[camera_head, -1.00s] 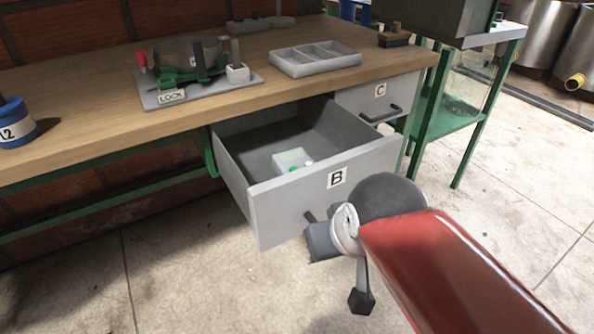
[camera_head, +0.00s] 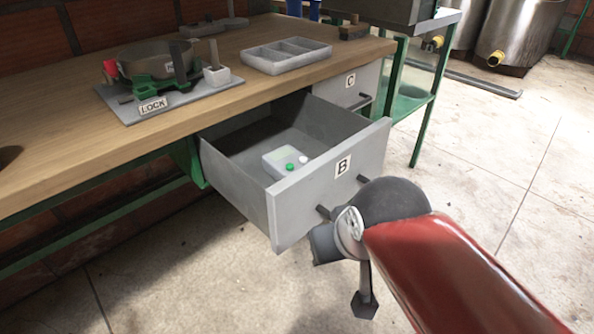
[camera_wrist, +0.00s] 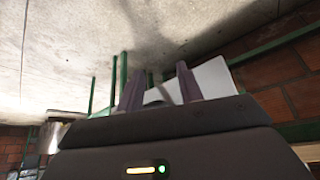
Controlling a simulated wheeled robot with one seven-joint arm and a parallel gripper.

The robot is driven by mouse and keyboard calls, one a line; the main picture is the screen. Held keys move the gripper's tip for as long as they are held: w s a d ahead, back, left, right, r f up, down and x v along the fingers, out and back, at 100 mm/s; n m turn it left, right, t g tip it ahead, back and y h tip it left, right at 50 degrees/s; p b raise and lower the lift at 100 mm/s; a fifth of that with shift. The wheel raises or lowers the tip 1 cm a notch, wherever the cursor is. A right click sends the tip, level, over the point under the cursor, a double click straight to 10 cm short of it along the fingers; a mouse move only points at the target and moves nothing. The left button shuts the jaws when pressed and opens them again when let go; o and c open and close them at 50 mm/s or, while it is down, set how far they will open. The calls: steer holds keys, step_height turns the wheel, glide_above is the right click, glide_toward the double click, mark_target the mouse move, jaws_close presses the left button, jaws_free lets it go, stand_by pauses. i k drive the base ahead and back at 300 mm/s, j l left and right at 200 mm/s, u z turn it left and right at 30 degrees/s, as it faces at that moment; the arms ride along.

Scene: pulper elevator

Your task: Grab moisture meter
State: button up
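A pale box-shaped device with a green button, which looks like the moisture meter (camera_head: 284,160), lies inside the open drawer marked B (camera_head: 312,192). My gripper's two dark fingers (camera_wrist: 160,90) stand apart in the wrist view, with no object clearly held between them. A pale panel (camera_wrist: 215,78) shows just beyond them, partly hidden by a finger. In the head view my arm is in front of the drawer, low and near its handle (camera_head: 323,212), and its fingers cannot be made out there. The meter is not recognisable in the wrist view.
The wooden worktop (camera_head: 60,125) runs above the drawer. It holds a lock fixture (camera_head: 160,90) and a grey divided tray (camera_head: 287,56). Drawer C (camera_head: 352,84) is closed at right. A green-legged stand (camera_head: 420,100) is beyond it.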

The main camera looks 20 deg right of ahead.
mark_target(273, 162)
steer(key=j+z, duration=0.4)
steer(key=j, duration=0.25)
steer(key=j+z, duration=0.45)
steer(key=j, duration=0.2)
steer(key=i+j, duration=0.1)
steer(key=j, duration=0.55)
